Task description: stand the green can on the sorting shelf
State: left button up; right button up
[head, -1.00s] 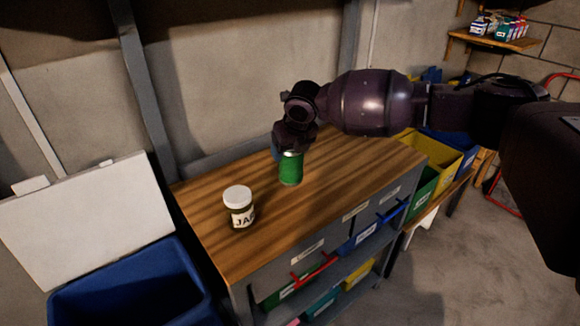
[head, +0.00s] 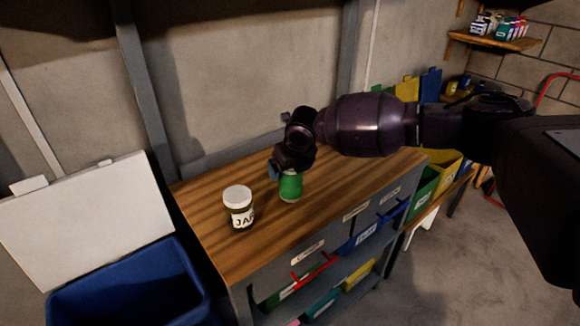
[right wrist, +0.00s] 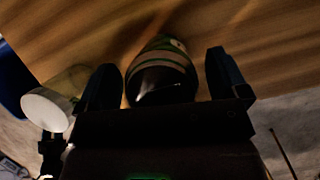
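The green can (head: 290,186) stands upright on the wooden top of the sorting shelf (head: 335,180), to the right of the jar. My right gripper (head: 284,170) is at the can's upper part and hides some of it. In the right wrist view the can (right wrist: 160,75) is between the two fingers of the right gripper (right wrist: 164,78). A narrow gap shows beside the right-hand finger, so the gripper looks open around the can. My left gripper is not in view.
A jar (head: 238,208) with a white lid stands close to the left of the can. A blue bin (head: 130,290) with a raised white lid is at lower left. Coloured bins (head: 425,190) are to the right. The top's front left is clear.

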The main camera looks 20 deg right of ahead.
jog(key=shift+s+r, duration=0.1)
jog(key=shift+r, duration=0.4)
jog(key=p+v, duration=0.1)
jog(key=v, duration=1)
jog(key=shift+r, duration=0.15)
jog(key=shift+d, duration=0.1)
